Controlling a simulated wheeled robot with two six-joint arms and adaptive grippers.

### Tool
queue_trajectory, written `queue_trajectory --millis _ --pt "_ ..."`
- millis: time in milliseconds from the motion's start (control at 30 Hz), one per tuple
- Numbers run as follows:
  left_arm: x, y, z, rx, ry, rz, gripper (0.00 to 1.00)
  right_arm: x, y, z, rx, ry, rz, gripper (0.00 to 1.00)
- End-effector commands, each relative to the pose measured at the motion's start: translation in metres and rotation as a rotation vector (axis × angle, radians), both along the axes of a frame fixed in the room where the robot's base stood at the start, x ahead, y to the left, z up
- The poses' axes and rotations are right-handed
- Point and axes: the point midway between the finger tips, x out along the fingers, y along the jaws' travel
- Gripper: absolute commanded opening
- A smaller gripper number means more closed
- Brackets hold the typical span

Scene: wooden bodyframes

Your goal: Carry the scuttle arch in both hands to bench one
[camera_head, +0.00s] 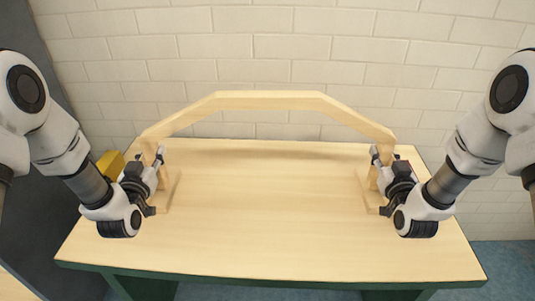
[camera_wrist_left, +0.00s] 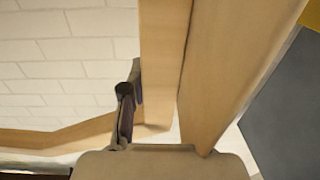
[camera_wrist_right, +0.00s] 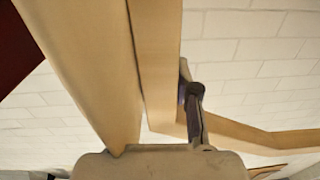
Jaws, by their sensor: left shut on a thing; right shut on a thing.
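The scuttle arch (camera_head: 268,100) is a pale wooden frame with a flat top, sloping shoulders and an upright leg at each end. It stands upright over a wooden bench top (camera_head: 265,235); I cannot tell whether its feet touch it. My left gripper (camera_head: 154,168) is shut on the arch's left leg, which fills much of the left wrist view (camera_wrist_left: 225,60). My right gripper (camera_head: 380,166) is shut on the right leg, also large in the right wrist view (camera_wrist_right: 155,60). In each wrist view only one finger shows clearly; the other is hidden by the wood.
The bench has a dark green edge and legs. A pale brick wall (camera_head: 400,50) stands right behind it. A yellow object (camera_head: 109,165) sits at the bench's left edge, partly behind my left arm. The middle and front of the bench top are clear.

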Motion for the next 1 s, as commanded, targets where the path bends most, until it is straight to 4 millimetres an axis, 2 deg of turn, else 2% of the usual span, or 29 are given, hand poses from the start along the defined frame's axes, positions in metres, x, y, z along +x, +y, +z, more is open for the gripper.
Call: queue_trajectory --millis 267,633,1000 --pt "0.000 0.000 0.009 0.000 -0.003 0.000 0.00 0.000 0.000 0.009 0.000 -0.003 0.000 0.00" --pt "0.000 0.000 0.051 0.000 -0.002 0.000 0.00 0.000 0.000 0.051 0.000 -0.003 0.000 0.00" --pt "0.000 0.000 0.051 0.000 -0.002 0.000 0.00 0.000 0.000 0.051 0.000 -0.003 0.000 0.00"
